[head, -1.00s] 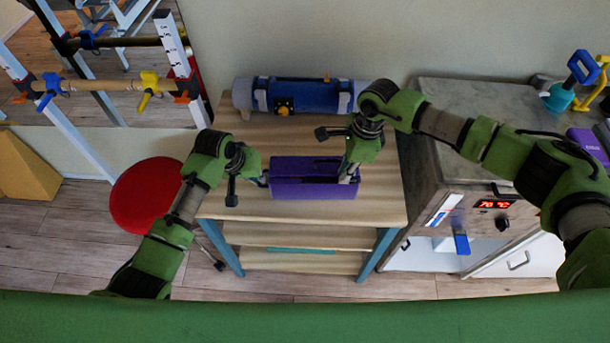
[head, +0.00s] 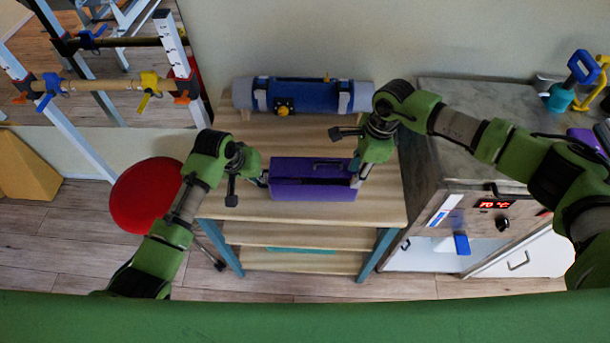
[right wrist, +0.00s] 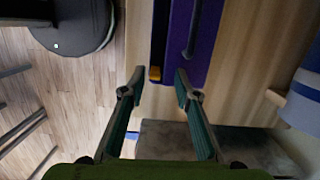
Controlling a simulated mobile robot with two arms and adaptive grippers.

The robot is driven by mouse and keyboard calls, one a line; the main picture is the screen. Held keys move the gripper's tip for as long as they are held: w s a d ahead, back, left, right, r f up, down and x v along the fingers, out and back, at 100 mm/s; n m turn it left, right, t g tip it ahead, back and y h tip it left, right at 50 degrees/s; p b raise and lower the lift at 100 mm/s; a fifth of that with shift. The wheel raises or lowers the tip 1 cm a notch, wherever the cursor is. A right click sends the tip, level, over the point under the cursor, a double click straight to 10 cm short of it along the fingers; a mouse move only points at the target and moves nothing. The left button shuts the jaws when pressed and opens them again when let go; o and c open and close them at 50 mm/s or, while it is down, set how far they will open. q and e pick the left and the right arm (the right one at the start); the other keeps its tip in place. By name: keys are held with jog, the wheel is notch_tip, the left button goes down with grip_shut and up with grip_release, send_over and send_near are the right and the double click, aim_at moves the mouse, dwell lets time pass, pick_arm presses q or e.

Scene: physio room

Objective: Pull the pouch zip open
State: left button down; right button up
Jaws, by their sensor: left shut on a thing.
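The purple pouch (head: 312,193) lies on the wooden table, with a dark strip running along its length and a dark handle (head: 328,163) on its far side. My left gripper (head: 264,180) is shut at the pouch's left end; the part it holds is hidden. My right gripper (head: 357,178) is at the right end. In the right wrist view its fingers (right wrist: 159,78) are spread, with the small orange-yellow zip pull (right wrist: 155,73) between them at the pouch's end (right wrist: 206,50), nearer one fingertip. I cannot tell whether they touch it, or whether the dark strip is an open gap.
A blue and grey roll (head: 310,95) lies at the back of the wooden table (head: 235,208). A metal heater cabinet (head: 455,160) stands close on the right. A red round stool (head: 140,197) is at the left. The table front is clear.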

jog(key=shift+r, duration=0.15)
notch_tip(320, 180, up, 8)
dwell(0.8)
pick_arm(q)
jog(key=c, duration=2.2)
grip_release()
